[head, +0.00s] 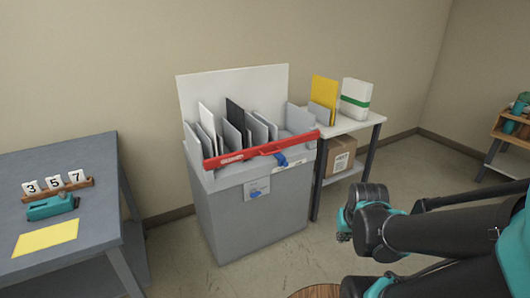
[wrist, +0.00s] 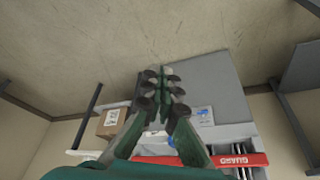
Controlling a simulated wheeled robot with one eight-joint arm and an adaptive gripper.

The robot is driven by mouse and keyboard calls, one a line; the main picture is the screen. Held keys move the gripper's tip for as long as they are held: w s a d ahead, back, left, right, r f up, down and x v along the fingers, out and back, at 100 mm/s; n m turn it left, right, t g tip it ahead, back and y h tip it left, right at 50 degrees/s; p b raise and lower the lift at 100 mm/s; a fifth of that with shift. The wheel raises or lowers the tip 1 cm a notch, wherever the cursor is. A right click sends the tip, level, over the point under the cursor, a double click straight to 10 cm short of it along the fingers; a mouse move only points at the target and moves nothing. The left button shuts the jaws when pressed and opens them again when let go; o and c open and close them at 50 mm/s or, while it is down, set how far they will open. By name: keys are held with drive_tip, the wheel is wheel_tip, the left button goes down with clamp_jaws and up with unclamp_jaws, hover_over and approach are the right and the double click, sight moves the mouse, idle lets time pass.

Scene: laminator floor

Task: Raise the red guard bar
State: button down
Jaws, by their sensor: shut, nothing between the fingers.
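The red guard bar (head: 262,151) runs across the front top edge of a grey cabinet (head: 265,220). A blue piece (head: 282,159) shows just below the bar, right of its middle. In the wrist view, which looks upside down, part of the red bar (wrist: 235,160) shows at the lower right, partly hidden behind my fingers. My gripper (wrist: 161,75) is shut and empty, and no contact with the bar shows. In the head view my arm reaches in from the right, and its end is to the right of the cabinet, apart from the bar.
Upright grey, white and black dividers (head: 235,112) stand behind the bar. A white side table (head: 345,124) with folders stands right, a grey table (head: 90,210) left.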

drive_tip(key=c, duration=2.2)
unclamp_jaws()
drive_tip(key=shift+o, duration=1.1)
drive_tip(key=shift+w+a, duration=0.1)
drive_tip(key=shift+w, duration=0.05)
drive_tip(key=o, duration=0.4)
drive_tip(key=w+a+r+y, duration=0.1)
drive_tip(key=w+a, duration=0.1)
drive_tip(key=w, duration=0.2)
drive_tip(key=w+a+r+m+t+y, duration=0.1)
drive_tip(key=w+a, duration=0.1)
drive_tip(key=w, duration=0.2)
drive_tip(key=w+a+m+t+y, duration=0.1)
drive_tip(key=w+a, duration=0.1)
drive_tip(key=w, duration=0.2)
drive_tip(key=shift+w+a+r, duration=0.25)
drive_tip(key=shift+a+r, duration=0.15)
drive_tip(key=m+t+y, duration=0.6)
drive_tip(key=m+t, duration=0.1)
drive_tip(key=m, duration=0.2)
approach(273, 153)
drive_tip(key=x, duration=1.1)
drive_tip(key=shift+d, duration=0.15)
clamp_jaws()
